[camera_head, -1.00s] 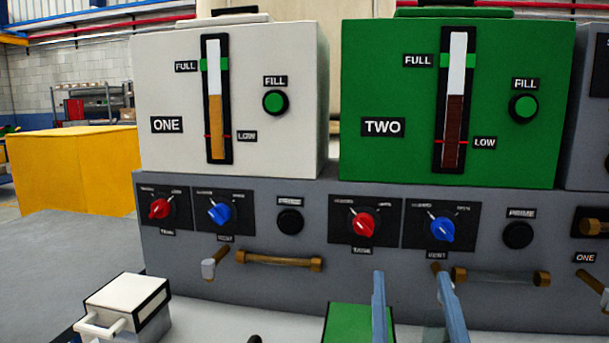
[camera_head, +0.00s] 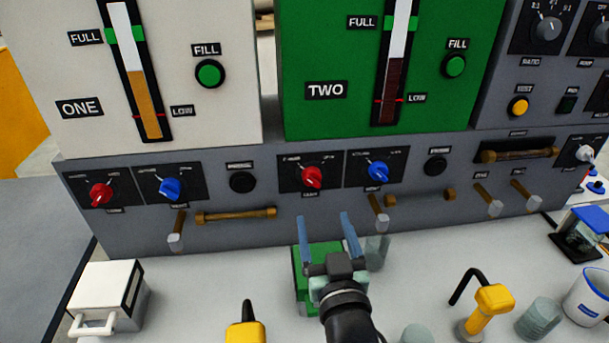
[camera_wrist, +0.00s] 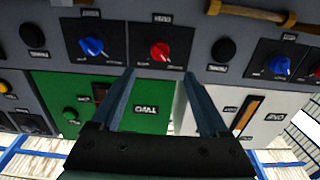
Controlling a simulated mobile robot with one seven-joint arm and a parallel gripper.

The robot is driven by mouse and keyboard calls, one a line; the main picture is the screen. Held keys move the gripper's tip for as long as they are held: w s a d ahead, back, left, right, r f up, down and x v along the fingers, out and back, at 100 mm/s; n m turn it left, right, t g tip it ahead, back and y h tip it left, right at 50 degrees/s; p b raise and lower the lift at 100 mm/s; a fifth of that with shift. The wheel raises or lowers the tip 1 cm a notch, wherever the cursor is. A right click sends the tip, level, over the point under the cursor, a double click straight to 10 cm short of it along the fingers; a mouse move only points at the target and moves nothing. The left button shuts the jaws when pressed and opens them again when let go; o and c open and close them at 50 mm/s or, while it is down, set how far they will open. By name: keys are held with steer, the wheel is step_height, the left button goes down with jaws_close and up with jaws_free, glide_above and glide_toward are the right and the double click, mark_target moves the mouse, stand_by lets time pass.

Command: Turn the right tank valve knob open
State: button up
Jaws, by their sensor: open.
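The right tank valve knob is the red knob (camera_head: 313,177) on a black plate below the green tank marked TWO (camera_head: 290,60). Its pointer seems to lean up and left; the small plate lettering is blurred. The same red knob shows in the upside-down wrist view (camera_wrist: 160,51), just beyond the fingertips. My gripper (camera_head: 325,218) is open and empty, its two blue-grey fingers pointing at the panel below the knob in the head view. In the wrist view my gripper (camera_wrist: 158,75) has its fingertips either side of the knob's line, apparently not touching it.
A blue knob (camera_head: 377,171) sits right of the red one. Another red knob (camera_head: 101,194) and blue knob (camera_head: 169,187) are under tank ONE. Taps and a brass rail (camera_head: 236,215) stick out below. A green box (camera_head: 303,287) and yellow items stand on the bench.

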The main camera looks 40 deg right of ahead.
mark_target(313, 183)
steer(key=x, duration=1.1)
steer(key=shift+w, duration=0.3)
jaws_close()
